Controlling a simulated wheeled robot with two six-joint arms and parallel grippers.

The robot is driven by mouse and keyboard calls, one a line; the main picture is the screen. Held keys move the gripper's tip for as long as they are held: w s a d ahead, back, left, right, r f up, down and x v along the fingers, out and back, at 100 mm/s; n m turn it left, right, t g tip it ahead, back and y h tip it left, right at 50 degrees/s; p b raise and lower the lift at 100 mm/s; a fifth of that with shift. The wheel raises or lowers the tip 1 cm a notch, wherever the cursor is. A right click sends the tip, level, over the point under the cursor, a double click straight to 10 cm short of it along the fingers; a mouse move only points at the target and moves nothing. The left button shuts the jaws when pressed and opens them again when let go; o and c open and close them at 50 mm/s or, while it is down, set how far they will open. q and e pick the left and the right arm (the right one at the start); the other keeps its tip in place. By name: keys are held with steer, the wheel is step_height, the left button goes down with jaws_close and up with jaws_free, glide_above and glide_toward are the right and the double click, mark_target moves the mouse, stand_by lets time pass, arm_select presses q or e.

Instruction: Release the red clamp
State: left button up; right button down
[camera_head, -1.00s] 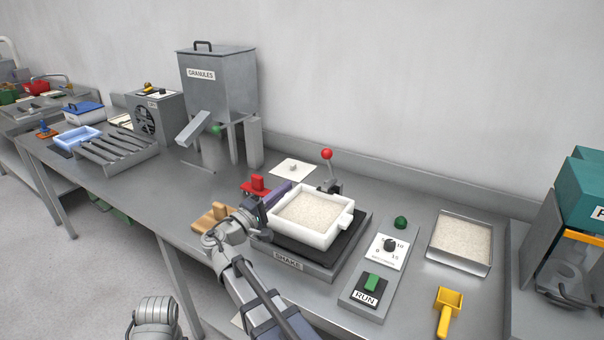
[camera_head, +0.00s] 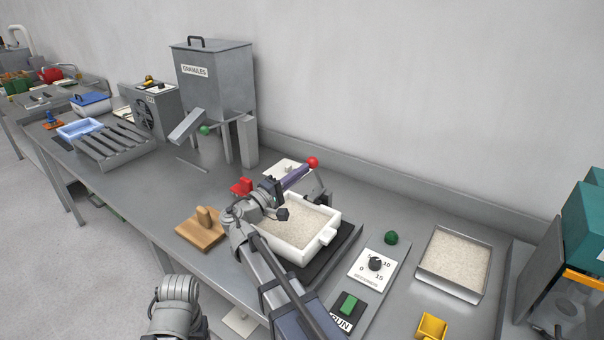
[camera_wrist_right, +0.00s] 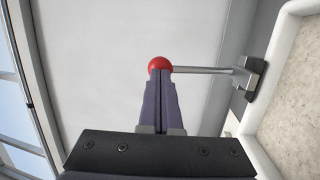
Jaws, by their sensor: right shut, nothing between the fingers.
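A lever with a red ball knob (camera_head: 313,162) stands at the back edge of the white tray; its dark mount (camera_wrist_right: 250,75) and thin rod show beside the tray in the right wrist view. My right gripper (camera_head: 303,171) is shut and empty, reaching over the tray. Its purple fingertips are right at the red knob, overlapping it in the right wrist view (camera_wrist_right: 160,72); I cannot tell whether they touch. My left gripper is out of view.
The white tray (camera_head: 330,236) of granules sits on the shaker, with a dial panel (camera_head: 371,272) and green RUN switch (camera_head: 348,304) to its right. A metal granule tray (camera_head: 452,291) stands further right.

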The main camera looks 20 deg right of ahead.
mark_target(307, 161)
steer(key=shift+a, duration=0.1)
steer(key=shift+r, duration=0.1)
steer(key=d+r+y+p, duration=0.1)
steer(key=p, duration=0.2)
steer(key=w+d+r+p, duration=0.1)
steer(key=p, duration=0.2)
steer(key=d+r+g+y+p, duration=0.1)
steer(key=p, duration=0.2)
steer(key=shift+w+r+n+y, duration=0.3)
steer(key=shift+w, duration=0.1)
steer(key=w+d+f+g+y+p, duration=0.1)
steer(key=w+d+g+y+p, duration=0.1)
steer(key=w+d+y+p, duration=0.2)
steer(key=w+d+f+n+g+y+p, duration=0.1)
steer(key=w+d+y+p, duration=0.3)
steer(key=d+p, duration=0.6)
steer(key=shift+g+y+p, duration=0.6)
steer(key=shift+g+y, duration=0.1)
steer(key=shift+y, duration=0.3)
steer(key=shift+w+d, duration=0.15)
steer(key=shift+d, duration=0.05)
